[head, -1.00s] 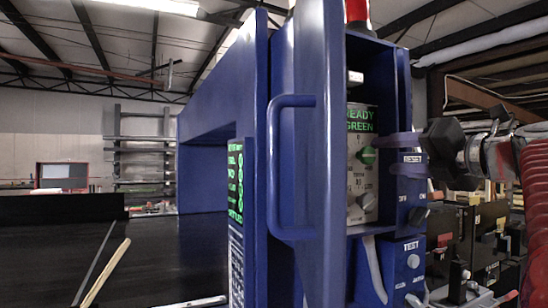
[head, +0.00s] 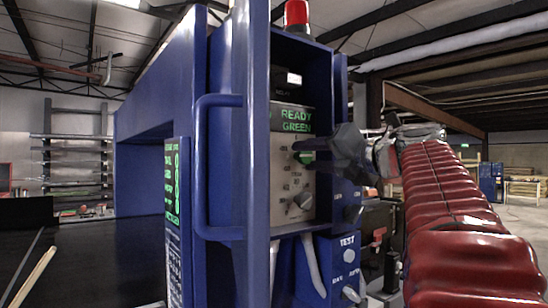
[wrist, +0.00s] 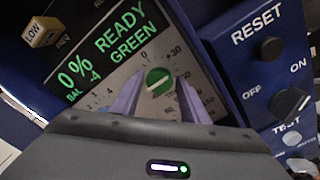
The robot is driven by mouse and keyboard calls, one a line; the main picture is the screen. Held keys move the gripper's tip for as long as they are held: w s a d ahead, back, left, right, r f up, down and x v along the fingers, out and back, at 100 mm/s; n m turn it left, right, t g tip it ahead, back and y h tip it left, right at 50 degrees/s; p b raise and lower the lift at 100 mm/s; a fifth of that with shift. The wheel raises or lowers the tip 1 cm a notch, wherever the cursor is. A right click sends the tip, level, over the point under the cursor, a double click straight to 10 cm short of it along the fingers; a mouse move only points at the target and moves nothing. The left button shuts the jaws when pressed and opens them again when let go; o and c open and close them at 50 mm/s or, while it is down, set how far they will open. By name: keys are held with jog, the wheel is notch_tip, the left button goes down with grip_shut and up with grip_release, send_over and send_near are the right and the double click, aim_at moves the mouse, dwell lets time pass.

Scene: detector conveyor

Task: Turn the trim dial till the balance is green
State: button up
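In the head view my gripper (head: 310,150) reaches the panel from the right.
A yellow LOW tag (wrist: 42,32) is at upper left. RESET (wrist: 271,48) and OFF/ON (wrist: 291,102) knobs sit to the right, above a TEST label. In the head view, a blue upright with a handle (head: 203,170) stands left of the panel, and a red lamp (head: 297,17) above.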

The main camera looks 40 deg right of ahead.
jog(key=c, duration=0.7)
jog(key=shift+c, duration=0.2)
jog(key=shift+m, duration=0.3)
jog(key=shift+m, duration=0.8)
jog(key=shift+f, duration=0.1)
jog(key=o, duration=1)
jog(key=shift+s, duration=0.1)
